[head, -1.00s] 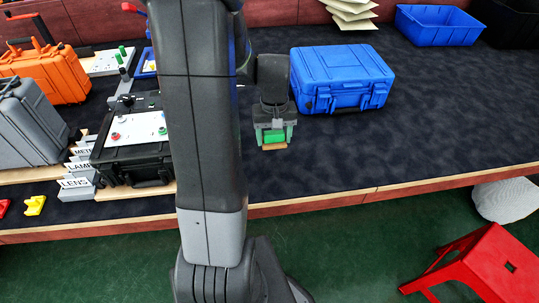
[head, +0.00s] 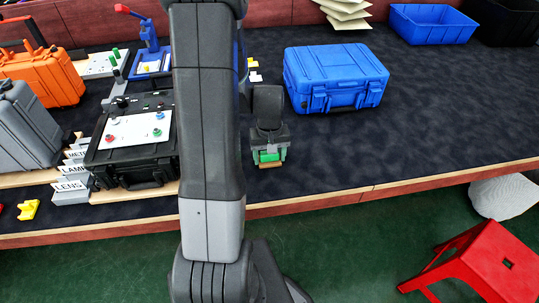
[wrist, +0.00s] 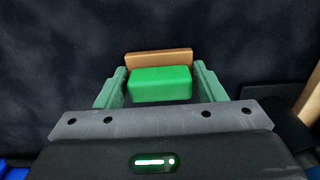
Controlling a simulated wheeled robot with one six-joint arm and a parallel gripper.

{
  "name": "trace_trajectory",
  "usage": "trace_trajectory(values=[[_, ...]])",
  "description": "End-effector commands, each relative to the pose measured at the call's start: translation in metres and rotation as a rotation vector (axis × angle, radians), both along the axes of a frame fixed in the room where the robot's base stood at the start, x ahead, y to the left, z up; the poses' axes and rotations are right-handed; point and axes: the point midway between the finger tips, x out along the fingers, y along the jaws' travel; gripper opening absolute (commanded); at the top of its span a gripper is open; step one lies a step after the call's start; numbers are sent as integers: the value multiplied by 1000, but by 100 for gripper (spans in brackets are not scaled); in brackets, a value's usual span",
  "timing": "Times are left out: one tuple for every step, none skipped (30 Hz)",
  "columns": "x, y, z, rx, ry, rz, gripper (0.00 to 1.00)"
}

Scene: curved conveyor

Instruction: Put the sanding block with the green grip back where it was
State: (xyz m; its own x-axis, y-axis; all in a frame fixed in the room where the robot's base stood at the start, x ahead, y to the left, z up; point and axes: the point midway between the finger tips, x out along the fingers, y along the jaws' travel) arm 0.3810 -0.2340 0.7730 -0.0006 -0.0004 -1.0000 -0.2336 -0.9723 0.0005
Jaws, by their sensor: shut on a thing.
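The sanding block has a bright green grip (wrist: 160,84) on a brown base (wrist: 158,57). In the wrist view it sits between the two green fingers of my gripper (wrist: 160,88), which are shut on the grip. In the head view the block (head: 269,157) hangs below my gripper (head: 268,155), over the dark conveyor surface near its front edge. I cannot tell the exact height of the block above the surface. My own arm hides part of the surface to the left of the gripper.
A blue case (head: 335,78) stands behind and right of the gripper. A black case (head: 130,160) with a white panel lies at left, beside labelled signs (head: 72,184). A blue bin (head: 432,24) is at the back right. The dark surface at right is clear. A red stool (head: 480,262) stands on the floor.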

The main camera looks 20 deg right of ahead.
Motion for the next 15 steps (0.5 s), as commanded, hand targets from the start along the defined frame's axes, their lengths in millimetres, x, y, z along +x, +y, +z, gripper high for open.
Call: trace_trajectory(values=[[0, 0, -2, 0, 0, 0, 65], [0, 0, -1, 0, 0, 0, 71], [0, 0, -1, 0, 0, 0, 79], [0, 0, -1, 0, 0, 0, 85], [0, 0, -1, 0, 0, 0, 85], [0, 0, -1, 0, 0, 0, 85], [0, 0, -1, 0, 0, 0, 85], [0, 0, -1, 0, 0, 0, 85], [0, 0, -1, 0, 0, 0, 85], [0, 0, -1, 0, 0, 0, 85], [0, 0, -1, 0, 0, 0, 85], [0, 0, -1, 0, 0, 0, 85], [0, 0, 0, 0, 0, 0, 85], [0, 0, 1, 0, 0, 0, 85], [0, 0, 3, 0, 0, 0, 85]])
